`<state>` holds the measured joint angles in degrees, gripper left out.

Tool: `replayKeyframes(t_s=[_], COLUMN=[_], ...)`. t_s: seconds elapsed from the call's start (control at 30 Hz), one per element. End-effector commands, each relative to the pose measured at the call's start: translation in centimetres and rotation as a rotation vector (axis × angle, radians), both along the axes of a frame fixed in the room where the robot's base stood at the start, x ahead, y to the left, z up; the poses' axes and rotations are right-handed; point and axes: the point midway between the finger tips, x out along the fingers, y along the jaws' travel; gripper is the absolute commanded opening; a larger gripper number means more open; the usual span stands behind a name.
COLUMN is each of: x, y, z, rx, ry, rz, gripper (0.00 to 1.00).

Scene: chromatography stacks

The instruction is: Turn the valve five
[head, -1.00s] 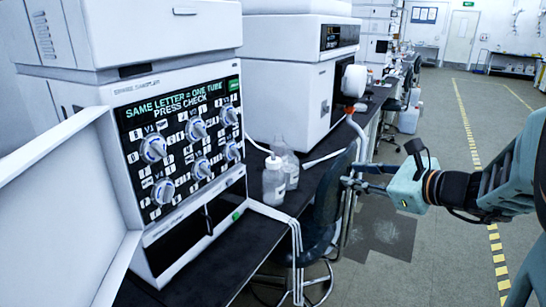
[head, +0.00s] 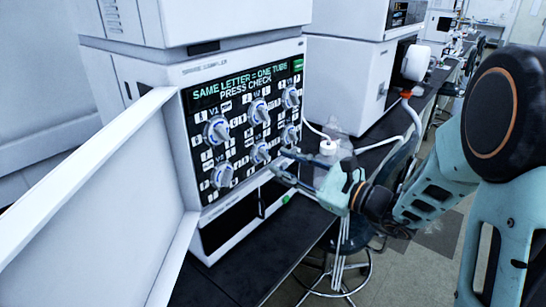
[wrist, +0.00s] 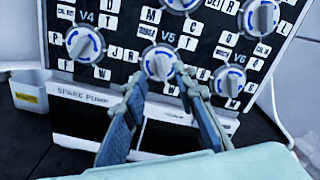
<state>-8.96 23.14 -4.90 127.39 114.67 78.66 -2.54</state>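The valve five knob (wrist: 160,62) is a round white dial with blue marks, under the label V5 in the wrist view. In the head view it is the lower middle knob (head: 261,152) on the instrument's black panel. My gripper (wrist: 160,77) is open and empty. Its two fingertips lie left and right of the V5 knob in the wrist view, at its lower edge. In the head view my gripper (head: 281,160) is just right of the knob and seems a little in front of the panel. I cannot tell whether it touches the knob.
Neighbouring knobs sit close by: V4 (wrist: 85,43) to the left and another knob (wrist: 229,80) to the right. An open white door (head: 110,185) stands out from the instrument's left side. A bottle (head: 327,152) stands on the black bench behind my gripper.

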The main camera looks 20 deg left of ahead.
Motion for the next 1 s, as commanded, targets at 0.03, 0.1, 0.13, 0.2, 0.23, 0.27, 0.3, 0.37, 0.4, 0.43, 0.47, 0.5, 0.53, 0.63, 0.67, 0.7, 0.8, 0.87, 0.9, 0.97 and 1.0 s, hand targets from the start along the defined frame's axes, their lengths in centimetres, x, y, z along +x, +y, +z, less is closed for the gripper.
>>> replayKeyframes(t_s=[0.03,0.1,0.13,0.2,0.23,0.27,0.3,0.37,0.4,0.43,0.47,0.5,0.53,0.63,0.67,0.7,0.8,0.87,0.9,0.97,1.0], x=[0.2,0.7,0.8,1.1,1.2,1.3,1.3,1.4,1.4,1.4,1.4,1.4,1.4,1.4,1.4,1.4,1.5,1.4,1.4,1.4,1.4], y=[1.0,1.8,2.2,2.8,3.0,3.2,3.4,3.5,3.6,3.6,3.6,3.6,3.6,3.6,3.6,3.6,3.5,3.5,3.5,3.5,3.5], z=[0.0,0.0,0.0,0.0,0.0,0.0,0.0,0.0,0.0,0.0,0.0,0.0,0.0,0.0,0.0,0.0,0.0,0.0,0.0,0.0,0.0], rx=[0.0,-0.001,-0.001,0.0,0.001,0.0,-0.001,-0.001,-0.001,-0.001,-0.001,-0.001,-0.001,-0.001,-0.001,-0.001,0.0,0.0,0.0,-0.001,-0.001], ry=[0.001,0.0,0.0,0.001,0.001,0.001,0.001,0.002,0.001,0.001,0.001,0.001,0.001,0.001,0.001,0.001,0.001,0.001,0.001,0.001,0.001], rz=[0.005,0.003,0.003,0.002,0.001,0.001,0.002,0.001,0.0,0.0,0.0,0.0,0.0,0.0,0.0,0.0,-0.001,-0.001,-0.001,0.0,0.0], gripper=[0.26,0.26,0.26,0.26,0.26,0.26,0.26,0.26,0.26,0.26,0.26,0.26,0.26,0.24,0.21,0.16,0.05,0.0,0.0,0.0,0.0])
